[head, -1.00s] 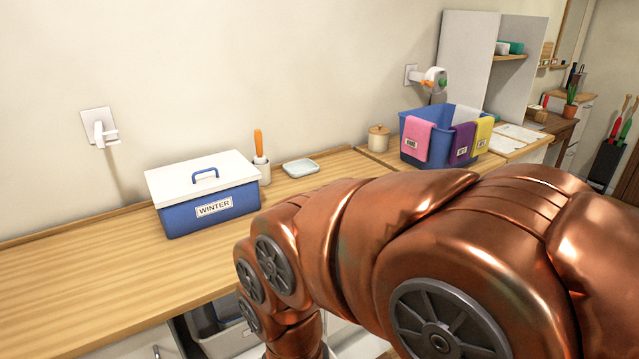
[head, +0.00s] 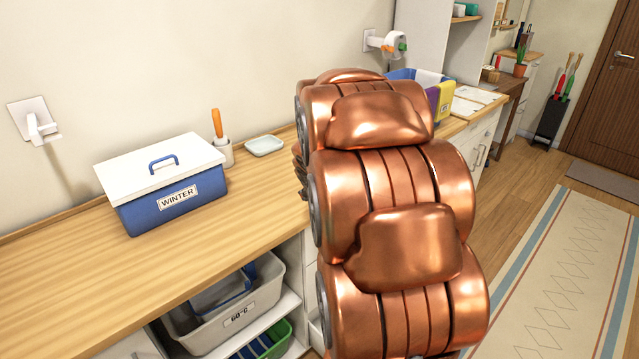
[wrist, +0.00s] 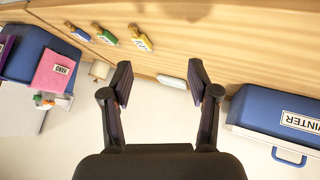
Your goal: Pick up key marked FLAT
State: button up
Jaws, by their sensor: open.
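In the wrist view, which is upside down, three small tagged objects lie in a row on the wooden counter: a blue one (wrist: 78,31), a green one (wrist: 105,36) and a yellow one (wrist: 141,41). They look like keys or fobs with pale labels. The writing on them is too small to read, so I cannot tell which is marked FLAT. My gripper (wrist: 160,72) is open and empty, apart from all three. The head view does not show these objects; my copper arm covers that part of the counter.
A blue WINTER box (head: 170,190) with a white lid stands on the counter (head: 70,285). A brush holder (head: 224,153) and a pale dish (head: 264,146) are beside it. A blue bin with cloths (wrist: 28,55) also stands there. Below is a grey 60°C basket (head: 235,318).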

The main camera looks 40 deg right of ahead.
jog(key=w+d+f+t, duration=0.1)
jog(key=d, duration=0.2)
jog(key=w+d+t, duration=0.1)
jog(key=w+d, duration=0.1)
jog(key=d, duration=0.1)
jog(key=w+d+f+n+t+y, duration=0.1)
jog(key=d, duration=0.2)
jog(key=shift+w+d+f+t, duration=0.15)
jog(key=shift+d+f+t, duration=0.15)
jog(key=shift+f+t, duration=0.1)
jog(key=d+f+t+y, duration=0.1)
jog(key=s+d+f+n+t+y, duration=0.1)
jog(key=f+t+y, duration=0.1)
jog(key=shift+s+d+p, duration=0.1)
jog(key=shift+d+p, duration=0.15)
jog(key=shift+p, duration=0.05)
jog(key=shift+s+a+f+t+y, duration=0.15)
jog(key=shift+s+f+t+y, duration=0.2)
jog(key=shift+s+t+y, duration=0.25)
jog(key=shift+a+r+p+x, duration=0.1)
jog(key=shift+p+x, duration=0.45)
jog(key=shift+x, duration=1)
jog(key=shift+a+r+p+x, duration=0.15)
jog(key=shift+p+x, duration=0.4)
jog(key=shift+x, duration=1.85)
jog(key=shift+s+d+f, duration=0.1)
jog(key=shift+c, duration=0.2)
jog(key=c, duration=1)
jog(key=shift+c, duration=0.2)
